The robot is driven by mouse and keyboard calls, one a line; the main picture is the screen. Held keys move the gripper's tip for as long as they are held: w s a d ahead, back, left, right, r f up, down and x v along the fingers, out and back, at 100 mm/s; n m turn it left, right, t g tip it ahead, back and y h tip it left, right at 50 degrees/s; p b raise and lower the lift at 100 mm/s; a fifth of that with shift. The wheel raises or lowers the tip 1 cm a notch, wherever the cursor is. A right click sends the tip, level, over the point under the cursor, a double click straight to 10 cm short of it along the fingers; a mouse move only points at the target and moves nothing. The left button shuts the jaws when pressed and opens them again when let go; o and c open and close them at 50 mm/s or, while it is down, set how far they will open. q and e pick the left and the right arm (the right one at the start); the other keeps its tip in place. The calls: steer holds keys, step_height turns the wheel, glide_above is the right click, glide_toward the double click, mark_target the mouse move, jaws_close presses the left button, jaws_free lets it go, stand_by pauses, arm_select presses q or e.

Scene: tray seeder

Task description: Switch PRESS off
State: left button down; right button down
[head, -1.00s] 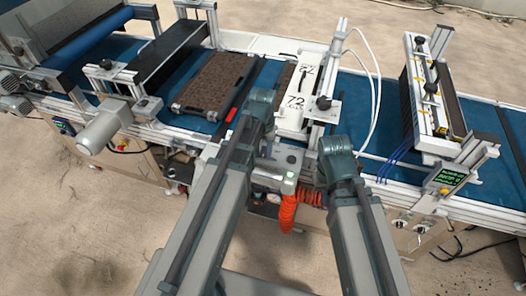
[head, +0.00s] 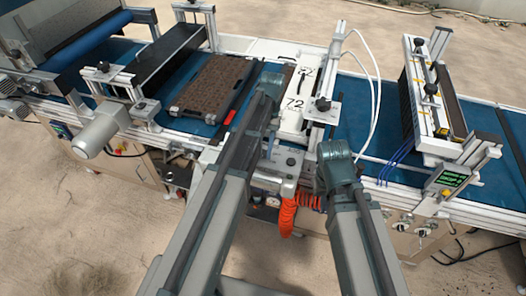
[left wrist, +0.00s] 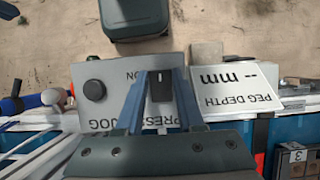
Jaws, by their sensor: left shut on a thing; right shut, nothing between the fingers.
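The PRESS switch is a black knob (left wrist: 160,88) on a grey panel (left wrist: 122,62), with upside-down lettering, in the left wrist view. A small light mark shows at the knob's top end. My left gripper (left wrist: 160,94) is shut on the knob, one blue finger on each side. The PRESS label is partly hidden behind the fingers. In the head view my left gripper (head: 269,145) reaches down to the panel (head: 288,158), and the knob is hidden. My right gripper (head: 320,183) is shut and empty, right of the panel, its fingertips hardly visible.
A round black JOG knob (left wrist: 95,90) sits beside the switch. A white PEG DEPTH plate (left wrist: 250,88) lies on the other side. A brown tray (head: 212,84) lies on the blue belt (head: 190,125).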

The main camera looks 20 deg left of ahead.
arm_select(q)
steer(key=c, duration=0.5)
jaws_free()
steer(key=p+v, duration=1.2)
steer(key=v, duration=0.2)
steer(key=shift+p, duration=0.3)
steer(key=shift+s+f, duration=0.1)
steer(key=s+d+f+m+t+b, duration=0.1)
steer(key=s+d+f+b, duration=0.1)
steer(key=s, duration=0.4)
steer(key=s+d+f+m+t+b, duration=0.1)
steer(key=s+d+f+t+b, duration=0.1)
steer(key=s, duration=0.5)
steer(key=s+d+f+m+t+y+b, duration=0.1)
steer(key=s+d+f+b, duration=0.1)
steer(key=s+d+f, duration=0.2)
steer(key=shift+s+d+t, duration=0.4)
steer(key=shift+s+d, duration=0.75)
steer(key=shift+s, duration=0.2)
